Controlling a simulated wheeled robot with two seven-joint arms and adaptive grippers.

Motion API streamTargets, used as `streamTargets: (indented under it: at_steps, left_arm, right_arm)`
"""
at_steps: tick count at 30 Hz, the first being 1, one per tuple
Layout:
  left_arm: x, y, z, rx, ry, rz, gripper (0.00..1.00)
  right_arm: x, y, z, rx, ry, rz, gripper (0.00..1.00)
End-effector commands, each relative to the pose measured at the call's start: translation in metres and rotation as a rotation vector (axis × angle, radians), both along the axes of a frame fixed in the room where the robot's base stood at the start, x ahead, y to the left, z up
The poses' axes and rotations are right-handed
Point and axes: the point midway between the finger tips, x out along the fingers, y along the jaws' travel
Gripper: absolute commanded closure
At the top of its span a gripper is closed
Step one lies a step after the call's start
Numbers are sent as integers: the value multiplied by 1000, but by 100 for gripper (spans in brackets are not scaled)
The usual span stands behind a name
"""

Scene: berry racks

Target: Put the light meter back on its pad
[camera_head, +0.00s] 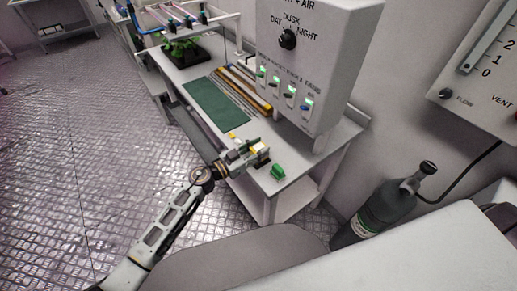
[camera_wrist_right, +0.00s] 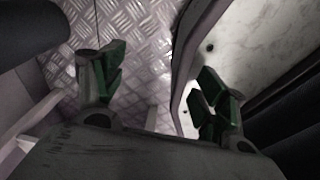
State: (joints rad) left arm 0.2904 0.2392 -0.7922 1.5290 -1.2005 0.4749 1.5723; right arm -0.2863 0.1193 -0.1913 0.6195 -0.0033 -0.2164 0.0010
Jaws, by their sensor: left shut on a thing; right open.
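The dark green pad (camera_head: 216,103) lies flat and bare on the white bench in the head view. My left gripper (camera_head: 255,151) is over the near end of the bench, below the pad in the picture. It is shut on a small pale and yellow thing (camera_head: 259,147), which appears to be the light meter. The fingers hide much of it, and I cannot tell whether it touches the bench. My right gripper (camera_wrist_right: 160,78) shows in the right wrist view with its green-padded fingers apart and nothing between them.
A control box (camera_head: 318,65) with a dial and lit switches stands behind. Yellow-brown strips (camera_head: 243,88) lie beside the pad. A potted plant (camera_head: 184,51) stands farther back. A gas cylinder (camera_head: 385,212) is at right.

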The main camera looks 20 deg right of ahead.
Motion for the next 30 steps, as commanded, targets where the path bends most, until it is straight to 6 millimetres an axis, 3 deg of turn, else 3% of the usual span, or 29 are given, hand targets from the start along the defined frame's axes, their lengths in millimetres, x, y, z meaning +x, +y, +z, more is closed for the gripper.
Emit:
streamTargets:
  at_steps: [5,6,10,21,30]
  left_arm:
    - [0,0,-3,0,0,0,95]
    - [0,0,-3,1,0,0,58]
    - [0,0,-3,1,0,0,42]
    - [0,0,-2,0,0,0,42]
    - [-4,11,-1,2,1,1,42]
  right_arm:
    - [3,-2,0,-1,-3,0,27]
    - [3,-1,0,-1,-3,0,27]
    - [3,-1,0,0,-4,0,27]
    - [1,13,-1,14,-1,-4,27]
    - [-8,11,0,12,9,-3,27]
